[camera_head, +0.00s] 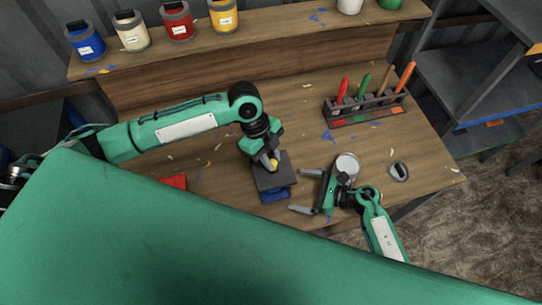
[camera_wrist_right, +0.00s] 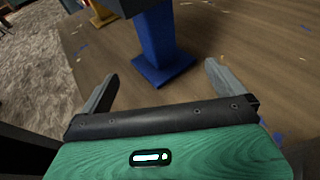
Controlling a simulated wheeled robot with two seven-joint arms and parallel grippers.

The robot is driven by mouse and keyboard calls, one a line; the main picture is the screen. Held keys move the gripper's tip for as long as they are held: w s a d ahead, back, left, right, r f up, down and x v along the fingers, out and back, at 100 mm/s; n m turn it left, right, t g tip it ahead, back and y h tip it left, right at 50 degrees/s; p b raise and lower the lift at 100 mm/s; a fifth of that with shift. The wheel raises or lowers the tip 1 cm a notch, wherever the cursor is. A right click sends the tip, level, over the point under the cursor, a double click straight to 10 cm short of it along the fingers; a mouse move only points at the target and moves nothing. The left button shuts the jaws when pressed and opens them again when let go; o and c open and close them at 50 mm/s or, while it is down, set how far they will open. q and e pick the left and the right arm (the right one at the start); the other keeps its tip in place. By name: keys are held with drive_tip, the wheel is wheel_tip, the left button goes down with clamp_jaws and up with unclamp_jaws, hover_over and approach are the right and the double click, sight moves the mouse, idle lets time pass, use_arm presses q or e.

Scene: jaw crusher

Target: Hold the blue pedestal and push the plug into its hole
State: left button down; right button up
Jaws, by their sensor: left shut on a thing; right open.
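The blue pedestal (camera_head: 275,194) stands on the wooden bench with a dark grey block (camera_head: 272,178) on top. In the right wrist view the blue pedestal (camera_wrist_right: 160,45) is upright on its wide base, in front of the fingers. My left gripper (camera_head: 270,163) points down over the grey block, shut on the plug, of which a small yellow part (camera_head: 274,162) shows. The hole is hidden, and I cannot tell whether the plug touches it. My right gripper (camera_head: 306,191) is open, right of the pedestal. Its fingers (camera_wrist_right: 160,73) point at the pedestal, apart from it.
A pale round thing (camera_head: 347,163) is behind my right gripper, and a grey disc (camera_head: 399,171) lies further right. A red piece (camera_head: 173,182) lies at left. Paint cans (camera_head: 180,22) line the back shelf.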

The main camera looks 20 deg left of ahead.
drive_tip(key=x, duration=0.9)
drive_tip(key=shift+c, duration=0.2)
drive_tip(key=c, duration=1.2)
drive_tip(key=shift+c, duration=0.2)
idle(0.6)
